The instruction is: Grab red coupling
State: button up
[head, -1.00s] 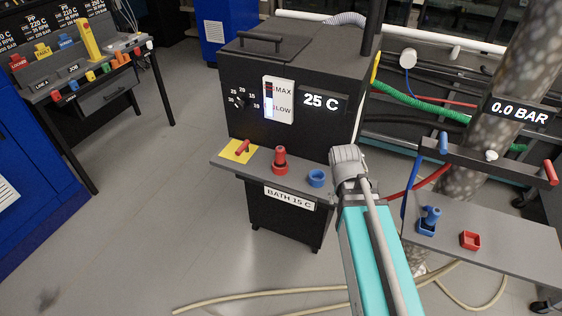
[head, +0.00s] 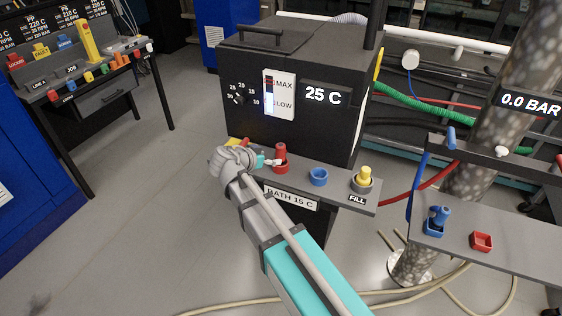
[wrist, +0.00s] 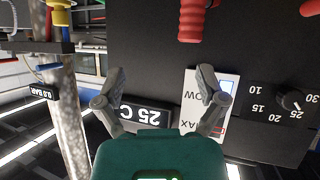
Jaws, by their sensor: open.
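The red coupling (head: 281,155) stands upright in a red holder on the ledge of the black bath unit. In the wrist view, which is upside down, a ribbed red body that looks like the coupling (wrist: 192,20) shows at the top edge, cut off by the frame. My gripper (head: 270,161) is just left of the coupling in the head view, its fingers small and partly hidden by my wrist. In the wrist view my gripper (wrist: 162,74) has its two fingers spread wide with nothing between them. The coupling lies beyond the fingertips. Contact is not visible.
On the same ledge are an empty blue ring (head: 318,177), a yellow coupling (head: 364,176) by the FILL label, and a red-handled valve on a yellow plate (head: 233,142), partly hidden. A grey side table (head: 505,240) holds a blue coupling (head: 438,219) and a red holder (head: 481,241).

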jog(key=t, duration=0.2)
send_near(278, 147)
jog(key=shift+s+a+r+m, duration=0.3)
jog(key=shift+s+a+r, duration=0.2)
jog(key=shift+s+a, duration=0.25)
jog(key=shift+d+g, duration=0.15)
jog(key=shift+g, duration=0.15)
jog(key=b+x, duration=0.3)
jog(key=x, duration=0.4)
jog(key=shift+w+d+f, duration=0.1)
jog(key=shift+w+f, duration=0.1)
jog(key=shift+f, duration=0.1)
jog(key=shift+w+d+f+b, duration=0.1)
jog(key=shift+w+d+b, duration=0.25)
jog(key=shift+w, duration=0.05)
jog(key=shift+b+x, duration=0.9)
jog(key=shift+x, duration=1.7)
jog(key=shift+w, duration=0.1)
grip_shut()
